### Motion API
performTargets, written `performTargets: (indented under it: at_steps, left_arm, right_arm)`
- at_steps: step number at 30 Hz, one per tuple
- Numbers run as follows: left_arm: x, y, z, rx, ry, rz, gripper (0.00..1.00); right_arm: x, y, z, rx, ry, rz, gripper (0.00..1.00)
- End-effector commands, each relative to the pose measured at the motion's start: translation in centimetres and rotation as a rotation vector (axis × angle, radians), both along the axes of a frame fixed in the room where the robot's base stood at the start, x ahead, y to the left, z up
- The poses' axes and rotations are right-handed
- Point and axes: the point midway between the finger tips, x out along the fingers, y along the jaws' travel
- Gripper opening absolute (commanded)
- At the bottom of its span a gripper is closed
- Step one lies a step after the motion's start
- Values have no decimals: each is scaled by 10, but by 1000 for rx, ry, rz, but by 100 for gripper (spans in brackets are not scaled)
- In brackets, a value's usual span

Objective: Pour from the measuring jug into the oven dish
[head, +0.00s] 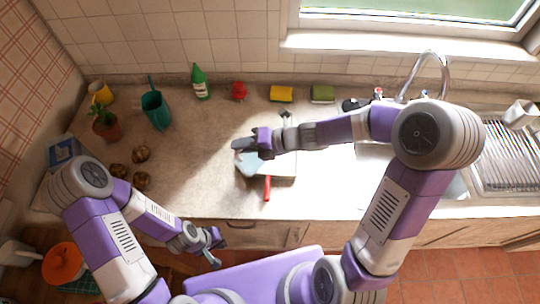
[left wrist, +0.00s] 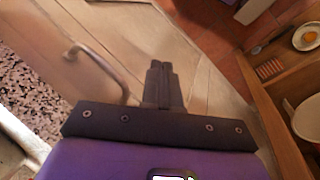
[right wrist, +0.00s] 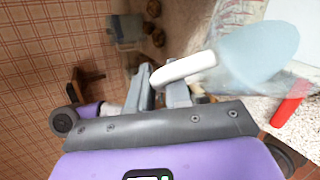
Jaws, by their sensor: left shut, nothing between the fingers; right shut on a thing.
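My right gripper (head: 250,145) is over the middle of the counter, shut on the white handle (right wrist: 183,69) of a pale blue, see-through vessel, which I take as the measuring jug (right wrist: 255,52). In the head view the jug (head: 250,166) shows just below the gripper, partly covered by it. I cannot tell its contents.
A red handle (head: 267,188) lies near the jug. An orange pot (head: 62,266) is lower left. The sink is right.

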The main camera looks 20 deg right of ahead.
Motion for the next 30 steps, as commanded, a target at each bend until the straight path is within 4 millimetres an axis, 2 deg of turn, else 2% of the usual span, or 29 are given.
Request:
performTargets:
  at_steps: [30]
  left_arm:
    - [0, 0, 0, 0, 0, 0, 0]
  right_arm:
    - [2, -5, 0, 50, 21, 0, 0]
